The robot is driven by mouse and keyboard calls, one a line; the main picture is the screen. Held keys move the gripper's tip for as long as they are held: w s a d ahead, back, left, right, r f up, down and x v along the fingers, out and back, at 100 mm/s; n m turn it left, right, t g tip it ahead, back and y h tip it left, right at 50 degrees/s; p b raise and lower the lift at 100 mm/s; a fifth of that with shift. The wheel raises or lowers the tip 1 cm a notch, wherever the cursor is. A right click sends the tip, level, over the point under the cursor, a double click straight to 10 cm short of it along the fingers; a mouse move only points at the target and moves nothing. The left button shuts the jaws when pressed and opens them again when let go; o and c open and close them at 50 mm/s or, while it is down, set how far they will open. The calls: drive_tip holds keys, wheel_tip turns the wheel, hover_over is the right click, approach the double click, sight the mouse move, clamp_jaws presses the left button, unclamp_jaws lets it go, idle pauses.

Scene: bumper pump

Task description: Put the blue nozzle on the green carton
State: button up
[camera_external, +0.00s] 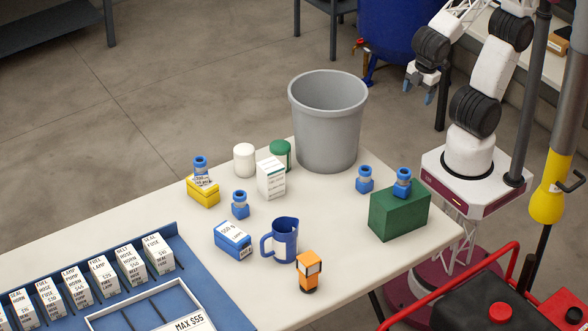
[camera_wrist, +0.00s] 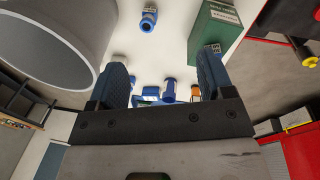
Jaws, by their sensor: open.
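The green carton (camera_external: 398,212) stands at the right end of the table, and a blue nozzle (camera_external: 402,184) is upright on its top. A second blue nozzle (camera_external: 364,180) stands on the table just left of the carton. Another blue nozzle (camera_external: 240,205) stands mid-table, and one more (camera_external: 200,167) is on a yellow box. My gripper (camera_external: 418,93) is open and empty, high above and behind the carton. In the wrist view, a blue nozzle (camera_wrist: 148,20) and the green carton (camera_wrist: 212,30) lie beyond the fingers (camera_wrist: 163,72); the right finger partly hides the carton.
A grey bin (camera_external: 328,125) stands at the table's back edge. A white carton (camera_external: 271,178), white and green-lidded jars, a blue box (camera_external: 233,240), a blue mug (camera_external: 284,240) and an orange item (camera_external: 308,272) stand mid-table. A blue rack of small boxes fills the left front.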

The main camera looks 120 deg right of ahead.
drive_tip(key=s+r+m, duration=0.1)
drive_tip(key=s+d+r+m+t+y, duration=0.1)
drive_tip(key=m, duration=0.1)
drive_tip(key=shift+s+d+r+t, duration=0.2)
drive_tip(key=shift+d+t, duration=0.05)
drive_tip(key=shift+t, duration=0.05)
